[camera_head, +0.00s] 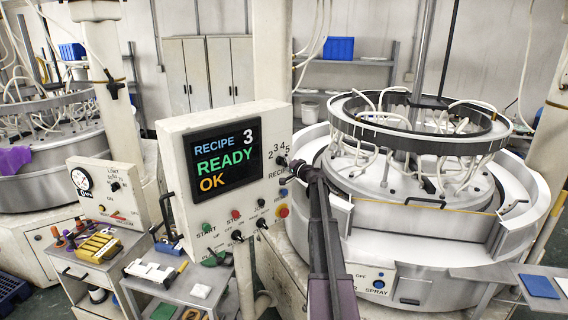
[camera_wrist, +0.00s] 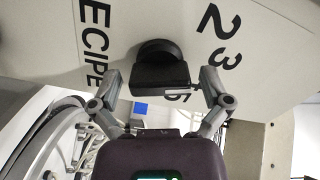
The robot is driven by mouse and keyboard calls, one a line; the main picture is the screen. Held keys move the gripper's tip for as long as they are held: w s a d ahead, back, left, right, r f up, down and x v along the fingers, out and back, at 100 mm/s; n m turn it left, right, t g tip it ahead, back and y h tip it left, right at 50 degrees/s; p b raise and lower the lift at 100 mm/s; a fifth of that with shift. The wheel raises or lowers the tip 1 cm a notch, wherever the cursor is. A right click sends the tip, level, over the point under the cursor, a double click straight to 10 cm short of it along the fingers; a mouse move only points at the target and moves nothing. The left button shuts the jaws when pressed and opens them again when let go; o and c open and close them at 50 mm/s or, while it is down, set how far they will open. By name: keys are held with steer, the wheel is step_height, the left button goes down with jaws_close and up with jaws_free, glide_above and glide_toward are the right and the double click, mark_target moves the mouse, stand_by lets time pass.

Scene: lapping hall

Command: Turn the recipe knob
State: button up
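The recipe knob (camera_wrist: 160,52) is a black round knob with a raised bar grip and a white pointer line, on the pale panel. In the head view the knob (camera_head: 281,161) is on the control box's right side, beside printed numbers. My gripper (camera_wrist: 161,78) is open in the wrist view, one finger on each side of the bar, with visible gaps. In the head view my gripper (camera_head: 297,170) is close to the knob, its fingers small and dark. The display (camera_head: 226,159) reads RECIPE 3, READY, OK. One number is partly hidden behind the bar in the wrist view.
The large round lapping machine (camera_head: 420,215) stands right of the box. A gauge box (camera_head: 105,190) and a cluttered side table (camera_head: 95,250) are at the left.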

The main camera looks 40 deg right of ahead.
steer(key=c, duration=0.8)
steer(key=shift+c, duration=0.2)
steer(key=m, duration=1.2)
steer(key=shift+f, duration=0.1)
steer(key=shift+m, duration=1.9)
